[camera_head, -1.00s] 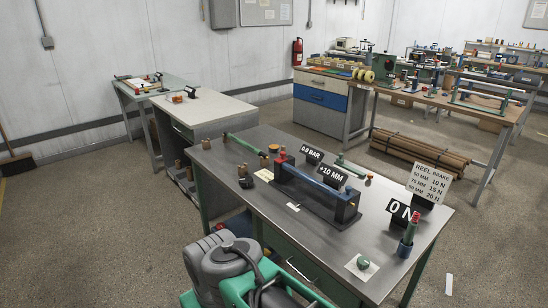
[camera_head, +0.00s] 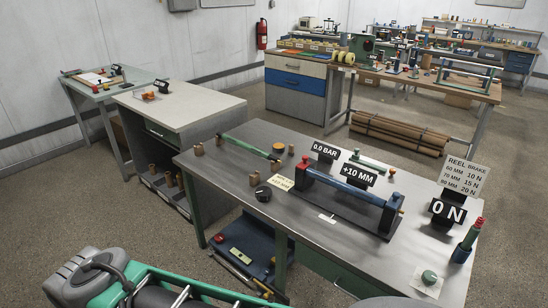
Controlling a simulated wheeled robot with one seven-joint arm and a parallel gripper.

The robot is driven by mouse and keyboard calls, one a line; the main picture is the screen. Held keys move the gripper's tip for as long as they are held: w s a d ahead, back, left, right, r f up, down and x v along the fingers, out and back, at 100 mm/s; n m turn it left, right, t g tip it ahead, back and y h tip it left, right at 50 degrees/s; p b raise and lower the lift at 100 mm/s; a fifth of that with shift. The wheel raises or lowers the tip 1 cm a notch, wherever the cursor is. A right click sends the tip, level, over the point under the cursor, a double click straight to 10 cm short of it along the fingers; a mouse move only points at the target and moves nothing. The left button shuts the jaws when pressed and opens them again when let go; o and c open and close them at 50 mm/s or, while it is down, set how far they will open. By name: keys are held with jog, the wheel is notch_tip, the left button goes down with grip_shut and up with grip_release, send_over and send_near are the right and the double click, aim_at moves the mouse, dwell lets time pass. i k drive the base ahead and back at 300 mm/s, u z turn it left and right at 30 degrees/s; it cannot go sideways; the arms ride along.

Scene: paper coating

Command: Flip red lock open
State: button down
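A long blue bar device (camera_head: 350,189) lies on a dark base on the grey workbench (camera_head: 225,172). A small red piece (camera_head: 305,159) stands at its left end; I cannot tell whether this is the lock, or whether it is open or closed. Another red-topped green part (camera_head: 477,226) stands in a blue holder at the bench's right side. My green and grey arm shows at the bottom left, in front of the bench and apart from the device. My gripper's fingers are not visible.
Signs reading "+10 MM" (camera_head: 358,174) and "0 N" (camera_head: 447,213) stand on the bench.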

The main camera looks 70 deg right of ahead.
aim_at(303, 166)
jog(key=z, duration=0.25)
jog(key=i, duration=0.9)
jog(key=z, duration=1.35)
jog(key=i, duration=0.75)
jog(key=z, duration=0.75)
